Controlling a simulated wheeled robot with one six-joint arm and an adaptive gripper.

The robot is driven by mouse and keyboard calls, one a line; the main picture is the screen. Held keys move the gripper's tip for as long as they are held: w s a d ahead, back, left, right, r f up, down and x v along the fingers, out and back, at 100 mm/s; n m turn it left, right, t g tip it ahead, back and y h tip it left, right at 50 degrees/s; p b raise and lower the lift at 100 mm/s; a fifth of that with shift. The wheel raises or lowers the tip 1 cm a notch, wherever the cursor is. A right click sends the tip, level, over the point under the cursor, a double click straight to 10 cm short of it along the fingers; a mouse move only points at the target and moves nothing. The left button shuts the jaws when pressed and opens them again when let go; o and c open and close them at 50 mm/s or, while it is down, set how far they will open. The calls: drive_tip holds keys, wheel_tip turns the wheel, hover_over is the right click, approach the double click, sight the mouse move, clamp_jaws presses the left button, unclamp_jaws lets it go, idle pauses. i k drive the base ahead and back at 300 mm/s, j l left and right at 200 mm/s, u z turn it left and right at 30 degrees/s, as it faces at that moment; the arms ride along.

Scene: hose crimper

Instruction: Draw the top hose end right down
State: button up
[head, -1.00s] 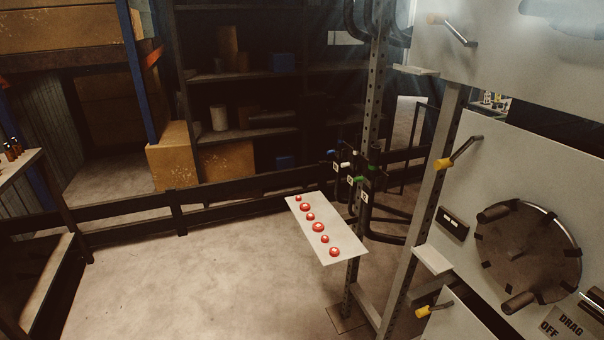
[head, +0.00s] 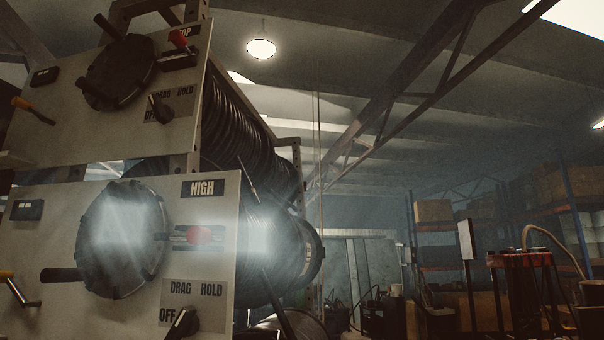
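The top panel (head: 60,135) is at the upper left, with a label ending in "OP" partly hidden by a red-tipped lever (head: 180,40). It carries a dark round wheel (head: 118,72) and a knob (head: 160,108) by the words DRAG, HOLD and OFF. Behind it, black hose (head: 245,125) is wound in many turns on the top reel. I cannot pick out the top hose end. Thin dark rods or hoses show right of the panels, too unclear to name. My gripper is not in view.
At the right are a red-topped stand (head: 520,260) and shelving with boxes (head: 433,210).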

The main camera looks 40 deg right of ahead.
sight(248, 184)
drive_tip(key=k+l+z, duration=0.25)
drive_tip(key=z, duration=0.15)
drive_tip(key=i+l, duration=0.25)
drive_tip(key=l, duration=0.2)
drive_tip(key=i+l+z, duration=0.15)
drive_tip(key=l, duration=0.35)
drive_tip(key=i+l, duration=0.35)
drive_tip(key=l+z, duration=0.05)
drive_tip(key=l, duration=0.05)
